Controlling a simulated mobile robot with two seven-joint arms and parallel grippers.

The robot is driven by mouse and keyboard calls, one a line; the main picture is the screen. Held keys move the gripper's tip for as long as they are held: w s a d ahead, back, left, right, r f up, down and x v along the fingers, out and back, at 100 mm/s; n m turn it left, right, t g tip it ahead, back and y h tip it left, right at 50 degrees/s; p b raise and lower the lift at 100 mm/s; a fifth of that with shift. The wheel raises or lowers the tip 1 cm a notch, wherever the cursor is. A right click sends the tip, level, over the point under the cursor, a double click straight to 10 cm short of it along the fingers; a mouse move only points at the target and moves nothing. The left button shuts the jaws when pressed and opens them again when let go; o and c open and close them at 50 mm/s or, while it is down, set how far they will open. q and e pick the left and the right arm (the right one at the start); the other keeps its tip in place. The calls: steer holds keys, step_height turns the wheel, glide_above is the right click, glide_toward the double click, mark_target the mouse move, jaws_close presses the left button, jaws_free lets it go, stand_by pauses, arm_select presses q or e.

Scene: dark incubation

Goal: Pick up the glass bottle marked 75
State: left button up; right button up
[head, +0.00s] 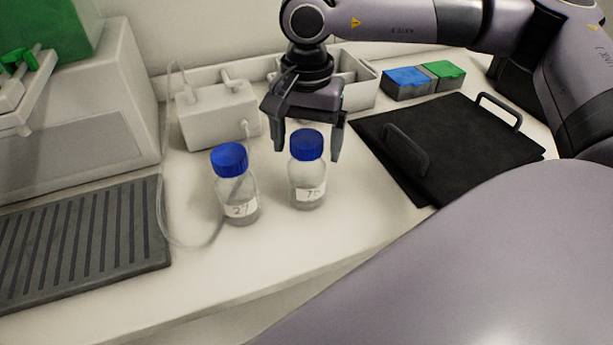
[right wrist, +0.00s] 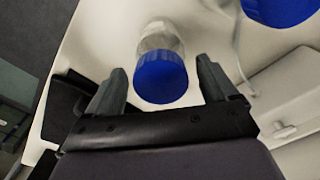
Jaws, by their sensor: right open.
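A glass bottle with a blue cap (head: 307,181) stands upright on the white bench; its label looks like 75, though the second digit is hard to read. Its cap shows in the right wrist view (right wrist: 161,78) between the finger tips. A second blue-capped bottle, marked 27 (head: 238,190), stands to its left, and its cap (right wrist: 281,8) shows at the top right of the right wrist view. My right gripper (head: 307,150) is open, with its fingers on either side of the first bottle's cap, apparently not touching it. My left gripper is not in view.
A white pump-like device (head: 217,117) with a clear tube stands behind the bottles. A black mat with handles (head: 450,150) lies to the right. A dark ribbed tray (head: 85,240) lies at left. Blue (head: 406,82) and green (head: 442,72) boxes are at the back right. The front bench is clear.

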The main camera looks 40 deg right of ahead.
steer(key=shift+f, duration=0.1)
jaws_close()
